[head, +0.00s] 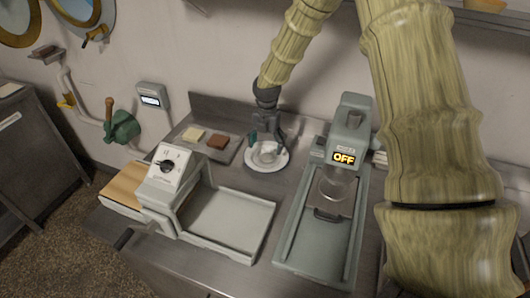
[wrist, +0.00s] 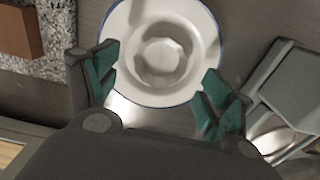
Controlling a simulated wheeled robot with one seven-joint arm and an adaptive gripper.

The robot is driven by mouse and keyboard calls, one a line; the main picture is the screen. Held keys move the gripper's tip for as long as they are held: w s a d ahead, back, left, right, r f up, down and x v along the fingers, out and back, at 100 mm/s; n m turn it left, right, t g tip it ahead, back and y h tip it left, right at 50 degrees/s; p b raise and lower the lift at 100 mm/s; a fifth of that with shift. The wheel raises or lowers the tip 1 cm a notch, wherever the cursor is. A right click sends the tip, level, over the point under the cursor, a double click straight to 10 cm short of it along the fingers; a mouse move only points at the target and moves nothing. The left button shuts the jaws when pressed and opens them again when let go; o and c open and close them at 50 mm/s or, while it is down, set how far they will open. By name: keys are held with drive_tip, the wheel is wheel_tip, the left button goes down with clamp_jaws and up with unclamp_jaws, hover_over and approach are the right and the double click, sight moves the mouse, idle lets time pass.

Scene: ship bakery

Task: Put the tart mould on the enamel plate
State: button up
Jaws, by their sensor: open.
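The white enamel plate (head: 255,165) lies on the metal counter. Its blue rim shows in the wrist view (wrist: 205,32). The tart mould, a small pale fluted round dish (wrist: 160,57), sits near the middle of the plate. In the head view the mould (head: 266,154) is small and partly covered by my gripper. My gripper (head: 267,140) is just above the plate. In the wrist view its green-tipped fingers (wrist: 160,72) are spread wide, one on each side of the mould, with nothing held between them. I cannot tell the exact height of the fingertips.
A speckled board (head: 219,155) with a yellow block (head: 193,134) and a brown block (head: 217,142) lies left of the plate. A grey machine reading OFF (head: 347,135) stands right of it. A dial machine with a tray (head: 228,222) is in front. A raised edge runs along the back.

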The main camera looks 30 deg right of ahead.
sight(267, 157)
wheel_tip(267, 157, up, 8)
drive_tip(key=b, duration=0.2)
drive_tip(key=shift+r, duration=0.15)
idle(0.4)
